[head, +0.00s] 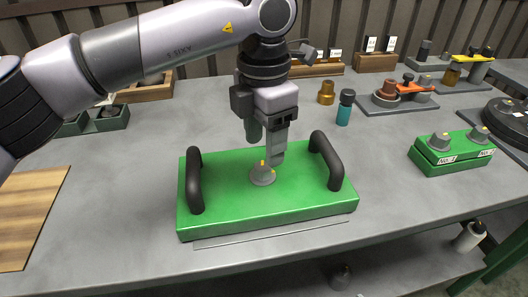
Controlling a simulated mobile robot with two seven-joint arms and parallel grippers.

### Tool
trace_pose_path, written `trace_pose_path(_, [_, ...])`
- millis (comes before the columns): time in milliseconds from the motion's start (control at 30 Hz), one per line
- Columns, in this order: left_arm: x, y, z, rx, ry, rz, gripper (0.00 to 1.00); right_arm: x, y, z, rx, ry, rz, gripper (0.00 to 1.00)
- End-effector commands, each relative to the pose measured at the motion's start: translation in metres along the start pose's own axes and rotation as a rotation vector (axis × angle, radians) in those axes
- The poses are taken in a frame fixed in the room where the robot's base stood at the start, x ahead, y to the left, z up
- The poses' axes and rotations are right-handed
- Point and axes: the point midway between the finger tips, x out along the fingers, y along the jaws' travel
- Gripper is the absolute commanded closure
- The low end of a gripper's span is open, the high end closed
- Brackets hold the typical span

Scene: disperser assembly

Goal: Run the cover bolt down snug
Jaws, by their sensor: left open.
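A green block with two black handles (310,195) lies in the middle of the table. On its top stands a grey conical knob (262,177) with small yellow marks; I cannot tell whether this is the cover bolt. My left gripper (270,154) points down just above and behind the knob, between the handles. It is open, and its fingers partly overlap one another in this view. I cannot tell whether a fingertip touches the knob. No thread or gap under the knob can be made out. My right gripper is not in view.
A smaller green block with grey knobs (455,158) stands at the right. A teal bottle (344,112), a brass part (326,92) and a grey plate with orange and brown parts (395,107) stand behind. A wooden board (28,215) lies at the left.

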Motion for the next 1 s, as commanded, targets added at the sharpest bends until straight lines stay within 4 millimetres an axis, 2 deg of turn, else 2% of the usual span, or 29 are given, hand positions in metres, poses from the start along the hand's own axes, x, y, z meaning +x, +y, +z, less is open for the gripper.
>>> trace_pose_path(100, [-0.018, 0.001, 0.0, -0.001, -0.001, 0.002, 0.43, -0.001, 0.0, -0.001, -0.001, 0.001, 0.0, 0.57])
trace_pose_path(200, [-0.025, 0.0, 0.0, 0.0, -0.001, 0.0, 0.43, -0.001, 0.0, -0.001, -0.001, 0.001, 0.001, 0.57])
trace_pose_path(567, [-0.029, 0.0, 0.0, 0.0, 0.0, 0.0, 0.43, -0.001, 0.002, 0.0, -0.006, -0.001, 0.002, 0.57])
trace_pose_path(667, [-0.037, 0.0, 0.0, 0.0, 0.0, 0.0, 0.43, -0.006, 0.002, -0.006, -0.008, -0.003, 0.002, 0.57])
trace_pose_path(1000, [-0.109, 0.0, 0.0, 0.0, 0.0, 0.0, 0.43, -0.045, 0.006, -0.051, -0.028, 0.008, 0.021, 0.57])
